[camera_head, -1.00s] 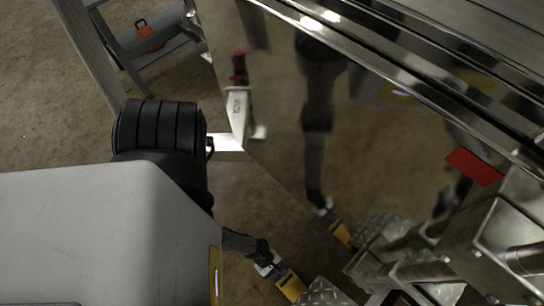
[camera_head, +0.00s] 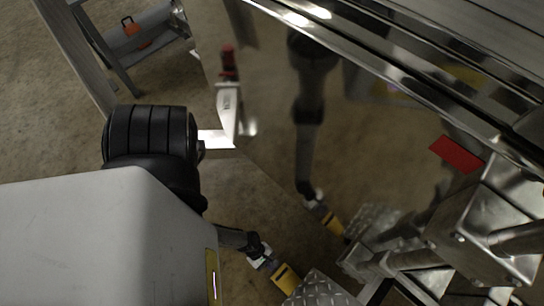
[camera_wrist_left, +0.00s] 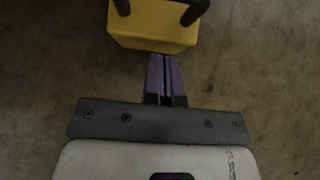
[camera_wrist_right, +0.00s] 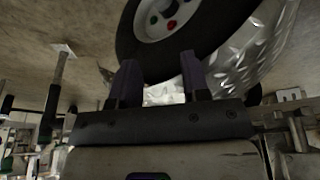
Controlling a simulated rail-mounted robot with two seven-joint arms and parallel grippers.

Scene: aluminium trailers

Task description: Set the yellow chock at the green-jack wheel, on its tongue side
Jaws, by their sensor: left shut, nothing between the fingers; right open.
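The yellow chock (camera_head: 285,278) is low in the head view, beside a diamond-plate metal piece. In the left wrist view the yellow block (camera_wrist_left: 155,28), with two dark posts, is just ahead of the fingertips. My left gripper (camera_wrist_left: 166,62) is shut and empty, with its tips at the block's near edge; I cannot tell if they touch. It shows small in the head view (camera_head: 264,260). My right gripper (camera_wrist_right: 158,75) is open and empty, below a black tyre (camera_wrist_right: 165,60) with a pale hub. Which jack belongs to this wheel is not clear.
A shiny trailer panel (camera_head: 370,130) fills the middle and mirrors my arm and the chock. A red-handled upright (camera_head: 228,65) stands at its left edge. Metal tubes (camera_head: 510,238) crowd the lower right. Bare floor (camera_head: 40,130) lies at left, below slanted rails.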

